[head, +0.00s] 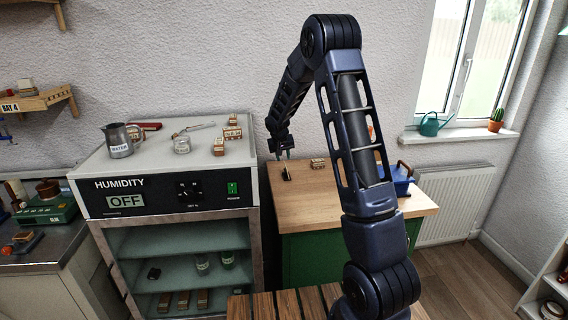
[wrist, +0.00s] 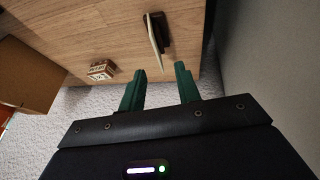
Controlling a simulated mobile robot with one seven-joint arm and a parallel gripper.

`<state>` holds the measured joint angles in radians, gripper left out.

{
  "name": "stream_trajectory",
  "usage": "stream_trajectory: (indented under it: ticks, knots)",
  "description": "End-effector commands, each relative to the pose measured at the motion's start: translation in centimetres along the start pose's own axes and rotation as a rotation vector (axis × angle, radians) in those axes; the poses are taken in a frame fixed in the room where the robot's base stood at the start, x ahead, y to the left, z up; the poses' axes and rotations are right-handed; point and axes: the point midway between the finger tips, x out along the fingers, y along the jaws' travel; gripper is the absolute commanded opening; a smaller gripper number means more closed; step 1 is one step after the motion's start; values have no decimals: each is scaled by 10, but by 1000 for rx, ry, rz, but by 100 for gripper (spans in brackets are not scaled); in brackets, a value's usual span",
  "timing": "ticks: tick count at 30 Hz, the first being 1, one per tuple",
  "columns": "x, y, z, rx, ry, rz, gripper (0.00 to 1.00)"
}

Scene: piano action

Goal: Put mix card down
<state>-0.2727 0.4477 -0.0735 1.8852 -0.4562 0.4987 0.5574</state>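A thin cream card, which looks like the mix card (wrist: 154,42), stands on edge at a small dark holder (wrist: 164,42) on the wooden worktop (wrist: 105,30). I cannot tell how deep it sits in the holder. My gripper (wrist: 161,68) has its two green fingers apart, with nothing between them. The card is just beyond the fingertips, roughly in line with the gap, and not held. In the head view, my gripper (head: 281,153) hangs over the left back of the worktop (head: 310,208), just above the small dark holder (head: 286,174).
A small lettered wooden block (wrist: 101,69) stands beside the holder. A blue container (head: 401,186) is at the worktop's right, partly behind my arm. The humidity cabinet (head: 165,199), with a jug (head: 118,141) on top, stands left. The worktop's front is clear.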

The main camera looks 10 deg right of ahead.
Motion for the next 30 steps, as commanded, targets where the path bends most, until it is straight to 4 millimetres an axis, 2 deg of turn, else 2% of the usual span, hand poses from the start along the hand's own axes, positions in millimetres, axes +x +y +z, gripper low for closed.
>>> stream_trajectory:
  ticks: [3,6,12,17,23,30]
  knots:
    - [-21,0,0,0,2,-1,33]
    - [-33,0,0,0,1,0,33]
    - [-47,1,1,1,0,0,33]
    - [-70,14,8,10,-1,-2,33]
    - [-127,49,35,30,-4,-13,33]
    - [-193,86,82,50,-10,-32,33]
